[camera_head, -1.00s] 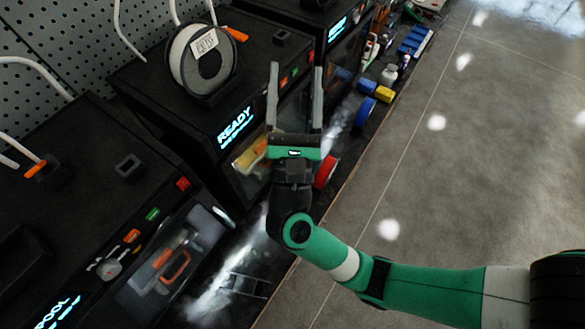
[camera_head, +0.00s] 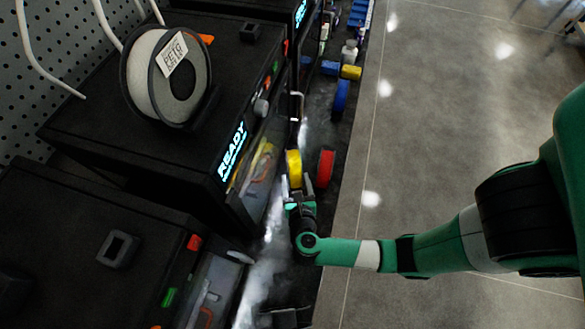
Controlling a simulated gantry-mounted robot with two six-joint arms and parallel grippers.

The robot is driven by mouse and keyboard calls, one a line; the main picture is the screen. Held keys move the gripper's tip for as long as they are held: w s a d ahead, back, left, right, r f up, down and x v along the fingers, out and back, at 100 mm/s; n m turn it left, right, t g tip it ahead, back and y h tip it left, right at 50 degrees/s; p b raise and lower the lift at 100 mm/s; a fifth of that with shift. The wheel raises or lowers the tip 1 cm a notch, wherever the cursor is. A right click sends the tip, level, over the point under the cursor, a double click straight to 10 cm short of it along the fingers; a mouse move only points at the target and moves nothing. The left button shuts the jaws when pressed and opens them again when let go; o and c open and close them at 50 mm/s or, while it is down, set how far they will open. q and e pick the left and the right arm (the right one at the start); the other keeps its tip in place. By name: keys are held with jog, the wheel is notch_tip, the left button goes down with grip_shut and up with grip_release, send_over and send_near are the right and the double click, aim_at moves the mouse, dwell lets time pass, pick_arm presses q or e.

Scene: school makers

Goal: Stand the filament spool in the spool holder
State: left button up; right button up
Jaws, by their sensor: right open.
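An empty black block with a square opening (camera_head: 118,249) sits on the near printer and may be a holder. My left gripper is out of view.
The middle printer (camera_head: 75,130) shows a lit READY sign. A blue block (camera_head: 330,68), a yellow block (camera_head: 351,72) and a white bottle (camera_head: 349,50) stand farther along the bench. White tubes hang by the pegboard (camera_head: 50,115). The grey floor (camera_head: 440,130) is clear.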

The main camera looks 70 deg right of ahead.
jog(key=b+x, duration=0.1)
jog(key=x, duration=0.5)
jog(key=shift+d, duration=0.4)
grip_shut()
